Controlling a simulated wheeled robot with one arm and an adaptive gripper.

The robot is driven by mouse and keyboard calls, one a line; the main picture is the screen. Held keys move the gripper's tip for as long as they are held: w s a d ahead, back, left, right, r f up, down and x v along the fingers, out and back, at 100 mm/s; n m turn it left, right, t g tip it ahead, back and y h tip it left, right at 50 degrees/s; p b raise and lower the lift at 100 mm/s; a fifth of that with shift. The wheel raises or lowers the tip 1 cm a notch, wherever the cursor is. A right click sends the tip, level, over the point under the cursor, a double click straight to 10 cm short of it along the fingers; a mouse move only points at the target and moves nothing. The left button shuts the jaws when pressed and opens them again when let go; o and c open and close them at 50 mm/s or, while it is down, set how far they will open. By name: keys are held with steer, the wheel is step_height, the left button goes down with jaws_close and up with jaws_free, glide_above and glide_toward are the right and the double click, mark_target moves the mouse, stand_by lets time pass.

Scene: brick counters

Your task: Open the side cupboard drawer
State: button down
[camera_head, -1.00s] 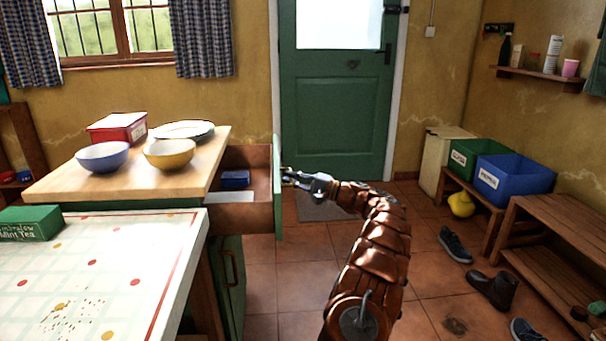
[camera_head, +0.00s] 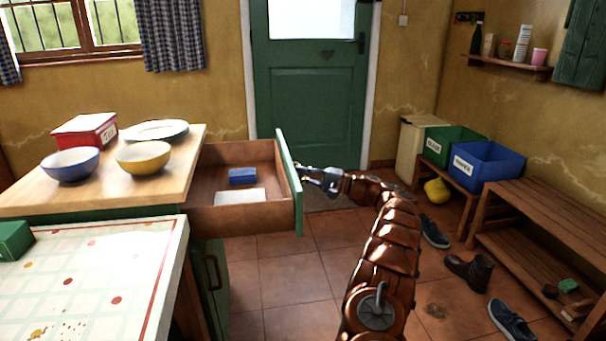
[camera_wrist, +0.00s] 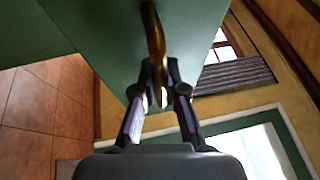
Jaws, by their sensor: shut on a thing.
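The side cupboard drawer (camera_head: 240,217) stands pulled well out from under the wooden counter top (camera_head: 185,150). Its green front (camera_head: 290,185) faces right, and a blue box (camera_head: 242,176) and a white flat item (camera_head: 240,197) lie inside. My gripper (camera_head: 302,173) is at the outer face of the green front. In the wrist view my gripper (camera_wrist: 158,92) is closed around the brass-coloured handle (camera_wrist: 153,40) on the green front, which also shows there (camera_wrist: 100,35). The handle is mostly hidden in the head view.
A blue bowl (camera_head: 70,164), a yellow bowl (camera_head: 143,158), a plate (camera_head: 155,130) and a red box (camera_head: 85,132) stand on the counter. A table (camera_head: 90,285) is in front. Shoes (camera_head: 470,270) lie on the floor at right. Tiled floor below the drawer is clear.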

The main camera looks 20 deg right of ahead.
steer(key=c, duration=1.2)
jaws_free()
steer(key=v, duration=1.2)
